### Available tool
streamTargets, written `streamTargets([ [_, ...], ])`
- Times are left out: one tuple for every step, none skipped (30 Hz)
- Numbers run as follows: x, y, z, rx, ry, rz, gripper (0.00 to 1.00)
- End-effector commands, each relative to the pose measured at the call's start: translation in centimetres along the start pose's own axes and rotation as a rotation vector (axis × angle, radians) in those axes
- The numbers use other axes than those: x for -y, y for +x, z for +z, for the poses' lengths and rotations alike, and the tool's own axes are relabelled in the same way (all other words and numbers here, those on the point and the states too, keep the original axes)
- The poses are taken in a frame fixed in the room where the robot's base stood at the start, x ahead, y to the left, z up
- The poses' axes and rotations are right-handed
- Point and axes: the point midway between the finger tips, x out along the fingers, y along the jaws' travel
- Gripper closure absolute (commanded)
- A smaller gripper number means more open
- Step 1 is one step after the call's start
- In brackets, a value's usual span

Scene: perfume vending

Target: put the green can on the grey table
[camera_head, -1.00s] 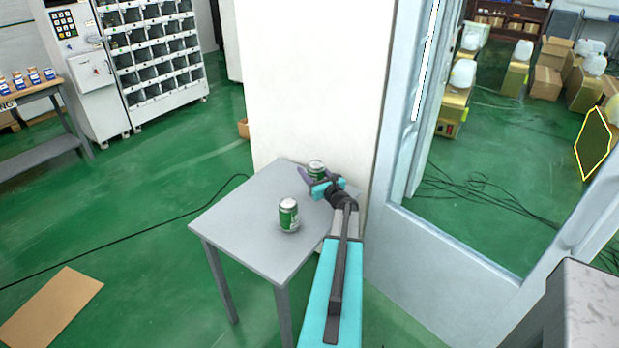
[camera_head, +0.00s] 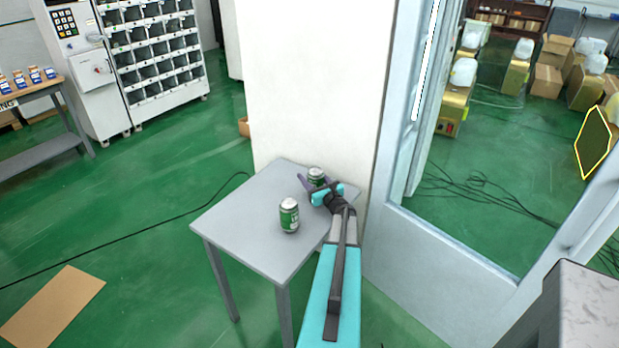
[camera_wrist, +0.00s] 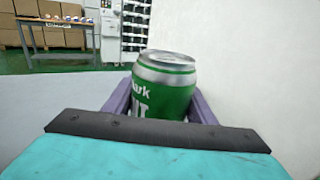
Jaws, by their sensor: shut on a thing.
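The grey table (camera_head: 241,220) stands against the white pillar in the head view. One green can (camera_head: 289,215) with a silver top stands upright near the table's middle, apart from my gripper. My gripper (camera_head: 316,184) is at the back right part of the table, shut on another green can (camera_head: 316,175). That can shows in the wrist view (camera_wrist: 165,88), upright to slightly tilted, between the two purple fingers. Its lower part is hidden by my gripper. I cannot tell whether its base touches the tabletop.
The white pillar (camera_head: 312,80) rises just behind the table. A grey-blue frame (camera_head: 440,240) is close on the right. A vending cabinet (camera_head: 155,65) and a bench (camera_head: 40,150) with small boxes stand at the left. The table's left part is clear.

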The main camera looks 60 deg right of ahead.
Motion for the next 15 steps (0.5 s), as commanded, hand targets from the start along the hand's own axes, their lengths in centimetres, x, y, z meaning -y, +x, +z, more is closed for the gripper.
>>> streamTargets([
  [0.01,-0.01,0.09,0.002,0.0,0.0,0.88],
  [0.01,-0.01,0.09,0.002,0.0,0.0,0.88],
  [0.01,-0.02,0.09,0.002,0.0,0.0,0.88],
  [0.01,-0.02,0.09,0.002,0.0,0.0,0.88],
  [0.01,-0.02,0.09,0.002,0.0,0.0,0.88],
  [0.01,-0.02,0.07,0.002,0.0,0.0,0.88],
  [0.02,-0.03,0.02,0.002,0.0,0.0,0.88],
  [0.01,-0.03,-0.06,0.002,0.0,0.0,0.88],
  [0.02,-0.03,-0.16,0.002,0.0,0.0,0.88],
  [0.02,-0.03,-0.21,0.002,0.0,0.0,0.88],
  [0.02,-0.03,-0.25,0.002,0.0,0.0,0.88],
  [0.03,-0.04,-0.33,0.0,0.0,0.0,0.48],
  [0.03,-0.04,-0.27,0.0,0.0,0.0,0.43],
  [0.03,-0.04,-0.26,0.0,0.0,0.0,0.38],
  [0.03,-0.04,-0.26,0.0,0.0,0.0,0.31],
])
